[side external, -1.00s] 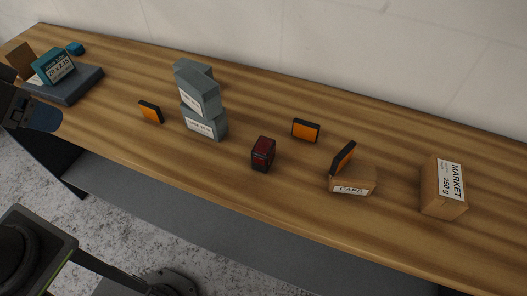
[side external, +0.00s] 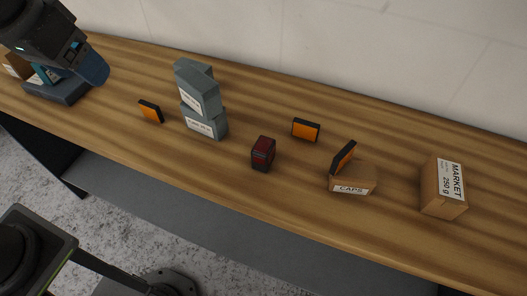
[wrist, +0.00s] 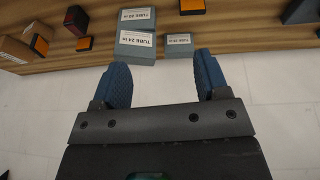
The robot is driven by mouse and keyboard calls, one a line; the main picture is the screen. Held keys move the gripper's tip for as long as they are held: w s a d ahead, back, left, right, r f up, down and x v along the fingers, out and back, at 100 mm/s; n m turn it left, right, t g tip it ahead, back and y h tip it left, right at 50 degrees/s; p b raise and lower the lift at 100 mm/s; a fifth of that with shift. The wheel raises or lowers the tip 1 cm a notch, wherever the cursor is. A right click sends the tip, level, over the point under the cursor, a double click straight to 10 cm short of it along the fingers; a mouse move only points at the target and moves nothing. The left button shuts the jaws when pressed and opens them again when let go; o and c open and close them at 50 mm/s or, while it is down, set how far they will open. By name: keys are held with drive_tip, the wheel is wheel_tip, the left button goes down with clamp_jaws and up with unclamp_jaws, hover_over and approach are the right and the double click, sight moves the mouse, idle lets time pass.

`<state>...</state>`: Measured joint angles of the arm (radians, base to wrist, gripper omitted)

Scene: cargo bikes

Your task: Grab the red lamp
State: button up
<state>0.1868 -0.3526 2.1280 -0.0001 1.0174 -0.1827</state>
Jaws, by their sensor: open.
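The red lamp (side external: 263,153) is a small dark red block with black edges, standing upright on the wooden bench near its front middle. It also shows in the wrist view (wrist: 76,20) at the upper left. My gripper (side external: 98,68) is over the left end of the bench in the side view, well to the left of the lamp and raised above the surface. In the wrist view its two blue fingers (wrist: 160,75) are spread apart with nothing between them. The lamp is apart from the gripper, and its front and top are unobstructed in the side view.
Stacked grey tube boxes (side external: 204,100) stand left of the lamp. Orange reflectors (side external: 306,130) (side external: 150,111) lie or stand around it, one leaning at the CAPS box (side external: 353,180). A MARKET box (side external: 443,187) is at the right. A dark grey slab (side external: 57,91) holds boxes at the left end.

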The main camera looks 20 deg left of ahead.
drive_tip(key=w+d+g, duration=0.1)
drive_tip(key=w+d, duration=0.4)
drive_tip(key=d, duration=0.1)
drive_tip(key=g, duration=0.3)
hover_over(263, 155)
drive_tip(key=w, duration=0.2)
wheel_tip(263, 155, down, 10)
drive_tip(key=shift+y, duration=0.4)
drive_tip(key=f, duration=1.3)
drive_tip(key=shift+w+a+f, duration=0.1)
drive_tip(key=shift+a+f, duration=0.05)
drive_tip(key=shift+a, duration=0.25)
drive_tip(key=shift+c, duration=0.3)
drive_tip(key=c, duration=1)
